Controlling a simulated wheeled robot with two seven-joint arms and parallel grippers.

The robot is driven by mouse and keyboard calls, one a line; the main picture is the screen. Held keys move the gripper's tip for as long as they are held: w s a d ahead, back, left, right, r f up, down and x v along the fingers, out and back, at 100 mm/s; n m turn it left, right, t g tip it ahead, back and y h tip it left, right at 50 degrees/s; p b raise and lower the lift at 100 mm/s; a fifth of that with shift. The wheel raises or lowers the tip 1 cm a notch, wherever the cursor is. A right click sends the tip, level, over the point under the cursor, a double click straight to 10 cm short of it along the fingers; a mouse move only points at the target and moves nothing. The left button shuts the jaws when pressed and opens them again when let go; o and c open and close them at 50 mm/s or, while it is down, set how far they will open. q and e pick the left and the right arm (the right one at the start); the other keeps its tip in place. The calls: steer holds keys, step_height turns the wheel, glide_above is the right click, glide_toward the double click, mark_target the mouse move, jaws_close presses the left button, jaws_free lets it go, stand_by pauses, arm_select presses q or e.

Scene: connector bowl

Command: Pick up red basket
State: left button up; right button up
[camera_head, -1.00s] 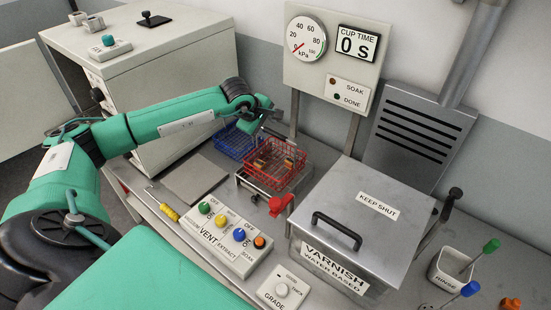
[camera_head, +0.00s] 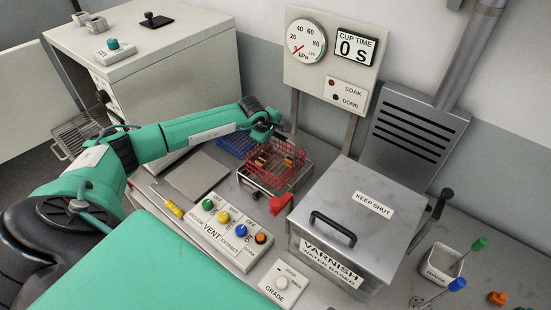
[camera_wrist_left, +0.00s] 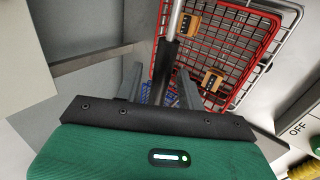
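The red wire basket (camera_head: 287,181) sits in a metal frame on the bench in the head view, with several orange-brown connectors (camera_head: 262,161) inside. It also shows at the upper right of the left wrist view (camera_wrist_left: 238,36). My left gripper (camera_head: 280,136) is over the basket's back edge, its tips hard to make out there. In the left wrist view my left gripper's fingers (camera_wrist_left: 160,84) stand apart, with a metal bar (camera_wrist_left: 172,28) running between them. I cannot tell whether they touch it. My right gripper is not in view.
A blue wire basket (camera_head: 238,146) is just behind and left of the red one. The varnish tank (camera_head: 345,215) stands to the right. A gauge board (camera_head: 334,60) rises behind.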

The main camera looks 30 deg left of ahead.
arm_select(q)
jaws_close()
stand_by(1.4)
